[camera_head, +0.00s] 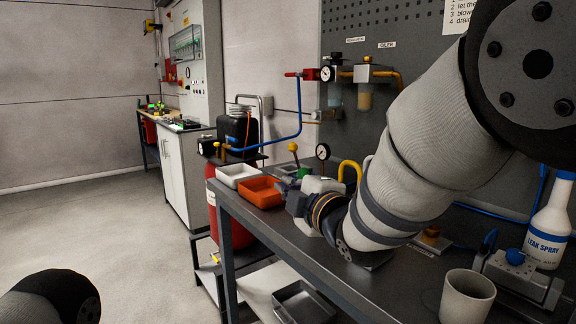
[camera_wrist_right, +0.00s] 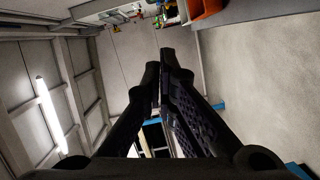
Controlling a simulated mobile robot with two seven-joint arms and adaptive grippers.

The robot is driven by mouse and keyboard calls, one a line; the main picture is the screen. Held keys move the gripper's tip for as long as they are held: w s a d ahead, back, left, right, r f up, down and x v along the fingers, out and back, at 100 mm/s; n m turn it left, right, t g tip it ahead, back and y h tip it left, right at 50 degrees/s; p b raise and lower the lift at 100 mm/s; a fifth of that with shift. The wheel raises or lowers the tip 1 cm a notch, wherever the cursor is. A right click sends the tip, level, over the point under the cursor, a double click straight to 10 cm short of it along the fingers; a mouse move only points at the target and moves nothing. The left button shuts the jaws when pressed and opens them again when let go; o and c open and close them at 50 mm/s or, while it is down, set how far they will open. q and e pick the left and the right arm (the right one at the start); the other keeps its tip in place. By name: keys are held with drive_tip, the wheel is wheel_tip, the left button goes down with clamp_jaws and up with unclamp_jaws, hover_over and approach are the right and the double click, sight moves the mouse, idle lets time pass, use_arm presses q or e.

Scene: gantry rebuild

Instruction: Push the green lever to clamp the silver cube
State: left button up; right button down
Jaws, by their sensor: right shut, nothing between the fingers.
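A small green part (camera_head: 304,172) shows on the workbench just beyond my right wrist; I cannot tell whether it is the lever. A pale silver-grey block (camera_head: 322,186) lies beside it, partly hidden by my arm; I cannot tell whether it is the cube. My right gripper (camera_head: 297,203) is over the bench near the orange tray, mostly foreshortened. In the right wrist view my right gripper (camera_wrist_right: 167,62) has its fingertips together with nothing between them. Only a dark link of my left arm shows, at the lower left; its gripper is out of view.
An orange tray (camera_head: 260,192) and a white tray (camera_head: 238,175) stand at the bench's left end. A yellow-knobbed lever (camera_head: 293,147) and a gauge (camera_head: 322,152) stand behind. A cup (camera_head: 467,296), a blue-knobbed fixture (camera_head: 515,257) and a spray bottle (camera_head: 549,228) are at right.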

use_arm(q)
drive_tip(key=s+f+b, duration=0.1)
drive_tip(key=s+f, duration=0.1)
drive_tip(key=shift+s+g+b, duration=0.35)
drive_tip(key=shift+g, duration=0.05)
use_arm(e)
drive_tip(key=w, duration=0.8)
drive_tip(key=shift+w, duration=0.2)
use_arm(q)
drive_tip(key=shift+s, duration=0.1)
use_arm(e)
drive_tip(key=shift+w+f, duration=0.1)
drive_tip(key=shift+f, duration=0.05)
